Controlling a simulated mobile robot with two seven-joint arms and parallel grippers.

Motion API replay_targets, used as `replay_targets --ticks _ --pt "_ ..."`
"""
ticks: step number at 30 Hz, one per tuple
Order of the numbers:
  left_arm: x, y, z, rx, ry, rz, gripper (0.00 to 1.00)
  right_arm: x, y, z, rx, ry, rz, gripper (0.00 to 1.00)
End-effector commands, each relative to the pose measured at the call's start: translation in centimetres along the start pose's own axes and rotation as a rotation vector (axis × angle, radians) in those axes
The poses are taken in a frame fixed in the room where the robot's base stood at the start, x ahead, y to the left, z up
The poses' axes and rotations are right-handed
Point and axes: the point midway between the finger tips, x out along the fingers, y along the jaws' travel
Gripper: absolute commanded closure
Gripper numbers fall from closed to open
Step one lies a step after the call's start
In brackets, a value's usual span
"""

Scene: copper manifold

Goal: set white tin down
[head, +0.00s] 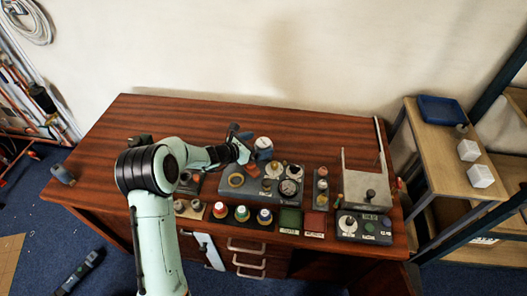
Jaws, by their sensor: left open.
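A small round tin with a white top (263,142) stands upright on the brown desk (180,112), behind the grey panel. My left arm reaches in from the front left. My left gripper (248,141) is open, with its fingers right beside the tin on its left. At this size I cannot tell whether a finger touches the tin. The tin's lower part is partly hidden. My right gripper is not in view.
A grey panel with gauges (289,187) lies in front of the tin. Several coloured buttons (242,213), a green tile (290,220) and a red tile (315,223) line the front edge. A pale upright bracket (356,183) stands at right. The desk's back strip is clear.

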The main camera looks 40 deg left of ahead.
Motion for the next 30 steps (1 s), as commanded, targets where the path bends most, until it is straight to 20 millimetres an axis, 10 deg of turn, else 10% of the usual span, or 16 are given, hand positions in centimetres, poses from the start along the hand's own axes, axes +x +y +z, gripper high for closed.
replay_targets --ticks 18,25,30 --pt "4.9 -0.4 0.1 0.000 0.000 0.000 0.00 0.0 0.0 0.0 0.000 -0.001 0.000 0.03" --pt "4.9 -0.4 0.1 0.000 0.000 0.000 0.68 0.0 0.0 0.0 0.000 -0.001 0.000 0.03" --pt "4.9 -0.4 0.2 0.001 -0.002 0.000 0.68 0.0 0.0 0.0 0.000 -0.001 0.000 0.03"
